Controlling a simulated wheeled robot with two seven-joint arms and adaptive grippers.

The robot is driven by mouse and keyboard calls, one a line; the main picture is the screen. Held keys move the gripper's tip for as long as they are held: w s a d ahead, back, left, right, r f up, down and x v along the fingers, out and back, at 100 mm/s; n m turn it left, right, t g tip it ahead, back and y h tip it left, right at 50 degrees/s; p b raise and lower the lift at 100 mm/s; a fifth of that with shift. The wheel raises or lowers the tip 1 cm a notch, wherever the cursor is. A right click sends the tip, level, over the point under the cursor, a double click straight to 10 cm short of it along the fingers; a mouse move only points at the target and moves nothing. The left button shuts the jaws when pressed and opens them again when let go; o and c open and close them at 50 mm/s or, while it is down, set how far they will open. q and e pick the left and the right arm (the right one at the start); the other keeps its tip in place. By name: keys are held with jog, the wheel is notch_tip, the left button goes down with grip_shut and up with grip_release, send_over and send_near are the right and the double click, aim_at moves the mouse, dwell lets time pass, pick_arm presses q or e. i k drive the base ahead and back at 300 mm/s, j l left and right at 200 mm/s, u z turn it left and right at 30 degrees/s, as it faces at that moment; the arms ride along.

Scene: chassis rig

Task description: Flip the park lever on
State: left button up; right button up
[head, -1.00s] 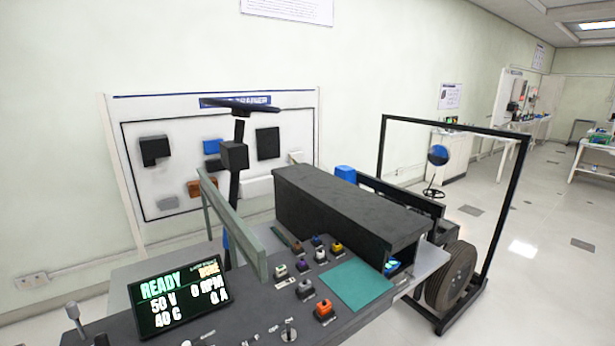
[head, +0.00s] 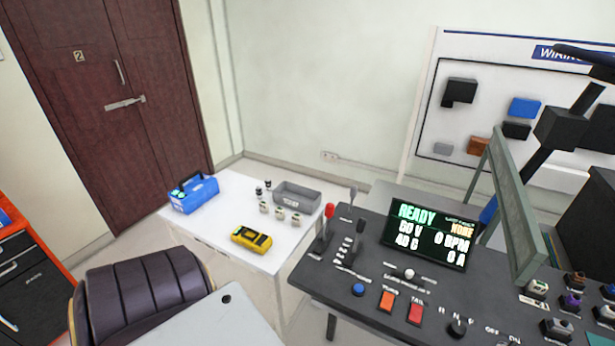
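The dark control console (head: 440,305) fills the lower right of the head view. Near its left end stand a red-topped lever (head: 326,222) and, behind it, a lever with a grey knob (head: 352,193). A short pale-knobbed lever (head: 408,273) stands below the display, over a scale of small marks. The small labels are too blurred to tell which one is the park lever. The display (head: 430,236) reads READY and 0 RPM. Neither of my grippers is in view.
A blue (head: 357,290), an orange (head: 387,300) and a red button (head: 415,312) line the console front, with a black knob (head: 457,328). A green upright panel (head: 512,215) rises at right. A white table (head: 215,232) at left holds a yellow meter (head: 251,238) and grey bin (head: 297,197).

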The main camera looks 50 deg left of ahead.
aim_at(329, 208)
jog(key=u, duration=1.4)
jog(key=k+j+z, duration=0.1)
jog(key=k+j, duration=0.45)
jog(key=i+j, duration=0.05)
jog(key=j, duration=0.05)
